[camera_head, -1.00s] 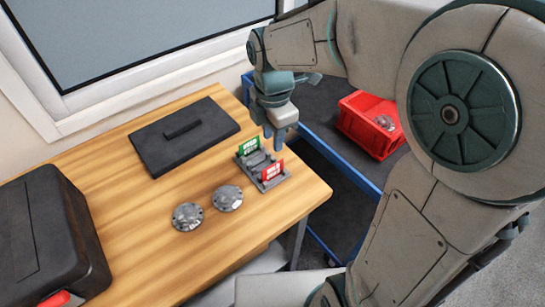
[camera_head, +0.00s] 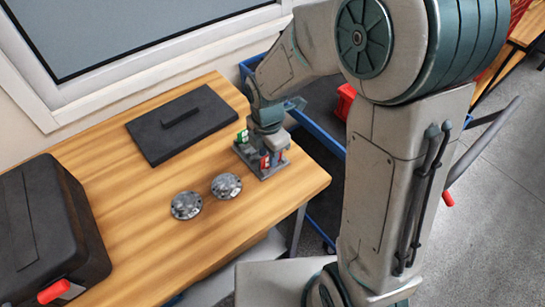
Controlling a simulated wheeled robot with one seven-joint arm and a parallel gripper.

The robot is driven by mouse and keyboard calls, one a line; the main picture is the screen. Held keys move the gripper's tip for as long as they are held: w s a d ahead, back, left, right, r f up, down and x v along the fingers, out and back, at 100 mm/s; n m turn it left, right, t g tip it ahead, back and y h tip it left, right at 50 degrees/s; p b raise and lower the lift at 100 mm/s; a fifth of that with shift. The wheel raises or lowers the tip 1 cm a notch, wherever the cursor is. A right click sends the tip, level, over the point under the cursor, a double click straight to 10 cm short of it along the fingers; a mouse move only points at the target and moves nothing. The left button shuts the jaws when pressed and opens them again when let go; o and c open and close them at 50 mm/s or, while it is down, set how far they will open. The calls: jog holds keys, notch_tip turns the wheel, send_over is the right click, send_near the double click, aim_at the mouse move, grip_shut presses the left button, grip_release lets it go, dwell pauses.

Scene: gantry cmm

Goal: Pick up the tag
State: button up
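A grey holder (camera_head: 274,170) stands near the right end of the wooden table. It bears a green tag (camera_head: 242,136) at the back left and a red tag (camera_head: 265,162) at the front, both upright and partly covered by my gripper. My gripper (camera_head: 268,150) points down over the holder, its fingers close to the tags. Whether the fingers are apart or touching a tag is too small and hidden to tell.
Two round metal parts (camera_head: 187,205) (camera_head: 227,186) lie left of the holder. A black flat lid with a handle (camera_head: 182,125) lies behind. A black case (camera_head: 45,235) stands at the left. A blue cart (camera_head: 322,138) with a red bin (camera_head: 345,101) is beyond the table (camera_head: 150,240).

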jog(key=shift+f, duration=1.2)
grip_shut()
jog(key=shift+r, duration=0.15)
jog(key=shift+w+r, duration=0.1)
jog(key=shift+r, duration=0.5)
notch_tip(320, 180, up, 3)
jog(key=shift+f, duration=0.1)
jog(key=s+d+r, duration=0.6)
jog(key=d, duration=0.3)
jog(key=shift+s+d+r+b, duration=0.25)
jog(key=shift+d+r+b, duration=0.05)
jog(key=shift+d+r, duration=0.1)
